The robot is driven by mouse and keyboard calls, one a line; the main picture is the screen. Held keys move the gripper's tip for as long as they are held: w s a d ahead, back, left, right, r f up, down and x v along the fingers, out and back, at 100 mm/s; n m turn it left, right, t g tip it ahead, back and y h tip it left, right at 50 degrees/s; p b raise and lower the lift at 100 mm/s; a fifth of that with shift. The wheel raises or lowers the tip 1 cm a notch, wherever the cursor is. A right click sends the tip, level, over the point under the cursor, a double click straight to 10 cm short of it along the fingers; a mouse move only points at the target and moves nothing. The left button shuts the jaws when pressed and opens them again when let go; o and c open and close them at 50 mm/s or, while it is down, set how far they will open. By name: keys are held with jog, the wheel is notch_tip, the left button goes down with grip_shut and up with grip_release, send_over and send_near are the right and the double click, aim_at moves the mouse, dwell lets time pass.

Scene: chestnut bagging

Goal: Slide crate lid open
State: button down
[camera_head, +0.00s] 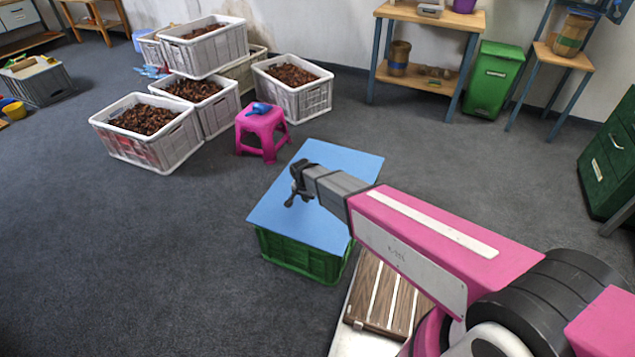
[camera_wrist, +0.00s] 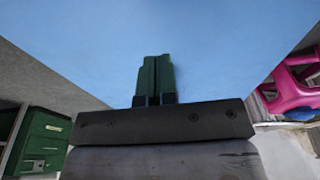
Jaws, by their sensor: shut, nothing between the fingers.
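The crate is a green slatted box (camera_head: 300,256) on the grey floor. A flat blue lid (camera_head: 345,163) lies over its top and reaches past the crate toward the back right. The crate's inside is hidden by the lid. My gripper (camera_head: 292,203) is over the left part of the lid, with its fingers pointing down, shut and empty. In the wrist view the green fingertips (camera_wrist: 155,75) are together against the blue lid surface (camera_wrist: 230,50). I cannot tell whether they touch it.
White crates of chestnuts (camera_head: 146,128) stand at the back left. A pink stool (camera_head: 262,130) with a blue scoop (camera_head: 261,108) stands just behind the lid. A green bin (camera_head: 492,80) and green drawers (camera_head: 612,160) are at right. The floor left of the crate is clear.

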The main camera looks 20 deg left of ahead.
jog(key=shift+w+a+f, duration=0.1)
jog(key=shift+w+a, duration=0.1)
jog(key=shift+w, duration=0.35)
jog(key=w, duration=0.7)
jog(key=w+d, duration=0.1)
jog(key=w, duration=0.3)
jog(key=shift+s+f, duration=0.15)
jog(key=shift+f, duration=0.65)
